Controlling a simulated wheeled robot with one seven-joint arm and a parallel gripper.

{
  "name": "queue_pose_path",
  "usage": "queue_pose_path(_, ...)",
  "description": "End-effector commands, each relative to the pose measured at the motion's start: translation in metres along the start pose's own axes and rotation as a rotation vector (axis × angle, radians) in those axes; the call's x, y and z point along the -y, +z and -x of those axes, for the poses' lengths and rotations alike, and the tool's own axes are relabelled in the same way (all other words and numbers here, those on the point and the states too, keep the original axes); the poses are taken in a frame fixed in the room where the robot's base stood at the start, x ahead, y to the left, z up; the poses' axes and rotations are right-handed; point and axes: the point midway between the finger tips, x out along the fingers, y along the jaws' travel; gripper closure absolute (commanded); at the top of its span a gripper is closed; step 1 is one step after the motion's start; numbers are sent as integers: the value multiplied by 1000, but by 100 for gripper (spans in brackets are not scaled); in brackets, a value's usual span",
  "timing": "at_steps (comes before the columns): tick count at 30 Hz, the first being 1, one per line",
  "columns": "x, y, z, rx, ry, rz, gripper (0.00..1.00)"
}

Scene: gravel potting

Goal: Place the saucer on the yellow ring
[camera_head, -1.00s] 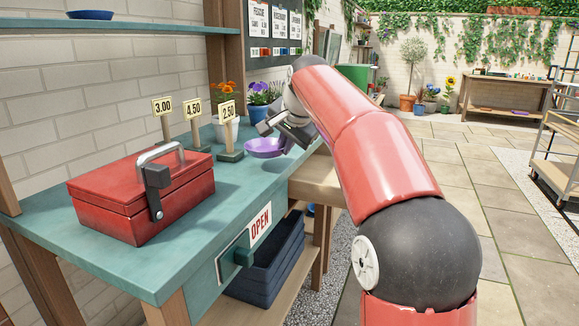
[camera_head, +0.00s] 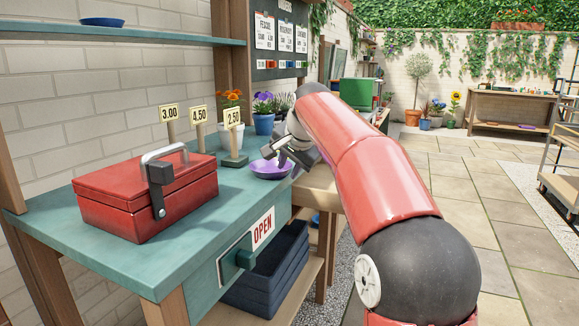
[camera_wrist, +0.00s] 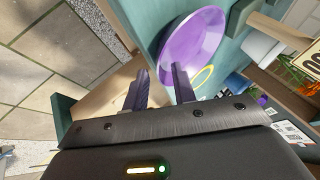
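The purple saucer (camera_head: 271,169) lies about flat on the teal bench (camera_head: 190,237), near its right edge. It also shows in the wrist view (camera_wrist: 197,42), just beyond my fingertips. Part of a yellow ring (camera_wrist: 209,72) shows as a thin arc beside the saucer's rim; the saucer hides or cuts off the rest, and I cannot tell how much is under it. My gripper (camera_wrist: 161,72) has its two fingers apart with nothing between them. The right finger is very close to the saucer's rim; whether it touches is unclear.
A red toolbox (camera_head: 147,200) stands at the front of the bench. Price signs (camera_head: 234,119) stand behind it, left of the saucer. Flower pots (camera_head: 264,123) stand at the back. A wooden ledge (camera_head: 318,190) adjoins the bench's right side.

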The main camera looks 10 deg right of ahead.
Motion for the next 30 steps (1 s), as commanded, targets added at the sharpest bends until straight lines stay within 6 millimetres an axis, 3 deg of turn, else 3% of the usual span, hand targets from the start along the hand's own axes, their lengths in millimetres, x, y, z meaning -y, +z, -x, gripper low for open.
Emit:
queue_pose_path(7,2,-2,9,-2,-1,0,73)
queue_pose_path(21,2,-2,102,-3,-2,0,73)
queue_pose_path(30,1,-1,122,0,0,0,73)
